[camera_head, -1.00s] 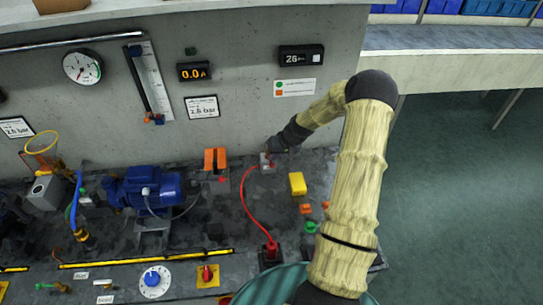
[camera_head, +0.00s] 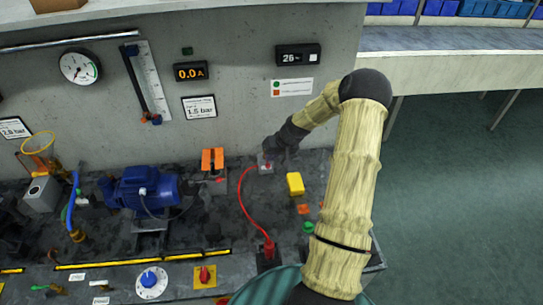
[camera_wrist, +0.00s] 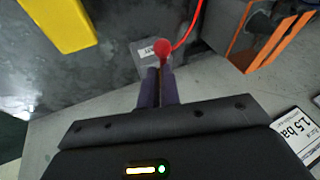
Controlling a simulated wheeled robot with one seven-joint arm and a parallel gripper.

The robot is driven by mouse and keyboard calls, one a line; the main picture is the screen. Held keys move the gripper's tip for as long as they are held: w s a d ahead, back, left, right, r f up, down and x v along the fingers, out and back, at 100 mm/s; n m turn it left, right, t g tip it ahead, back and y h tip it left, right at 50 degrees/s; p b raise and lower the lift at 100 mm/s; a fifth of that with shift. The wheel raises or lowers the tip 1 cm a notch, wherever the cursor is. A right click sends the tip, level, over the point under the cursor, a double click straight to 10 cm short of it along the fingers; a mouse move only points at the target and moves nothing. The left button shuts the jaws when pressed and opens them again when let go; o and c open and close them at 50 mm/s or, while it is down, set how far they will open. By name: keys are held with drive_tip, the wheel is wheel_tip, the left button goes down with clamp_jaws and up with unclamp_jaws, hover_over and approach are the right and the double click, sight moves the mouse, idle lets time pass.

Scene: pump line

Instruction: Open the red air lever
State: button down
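A red round knob or plug (camera_wrist: 164,47) sits at a small grey block (camera_wrist: 150,56) with a white label, just beyond my fingertips in the wrist view. A red cable or hose rises close beside it. I cannot tell whether this red piece is the air lever. My gripper (camera_wrist: 161,72) has its two dark fingers close together with only a thin gap. The tips reach the near side of the red piece; contact is unclear. In the head view my gripper (camera_head: 269,156) is at the same grey block, and the red hose (camera_head: 244,202) curves down to a red plug (camera_head: 269,247).
A yellow box (camera_head: 295,184) lies right of the block, an orange bracket (camera_head: 213,160) left. A blue motor (camera_head: 143,187) stands further left. A red switch on a yellow plate (camera_head: 204,276) and a blue dial (camera_head: 150,282) are at the front. The grey wall rises behind.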

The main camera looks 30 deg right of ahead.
drive_tip(key=s+d+r, duration=0.2)
drive_tip(key=d+r, duration=0.1)
drive_tip(key=r, duration=0.2)
drive_tip(key=s+d+r+b, duration=0.1)
drive_tip(key=s+d+r, duration=0.1)
drive_tip(key=r, duration=0.3)
drive_tip(key=shift+s+d+r, duration=0.2)
drive_tip(key=shift+d+r, duration=0.1)
drive_tip(key=shift+d, duration=0.2)
idle(0.4)
drive_tip(key=shift+s+d, duration=0.1)
drive_tip(key=shift+s, duration=0.05)
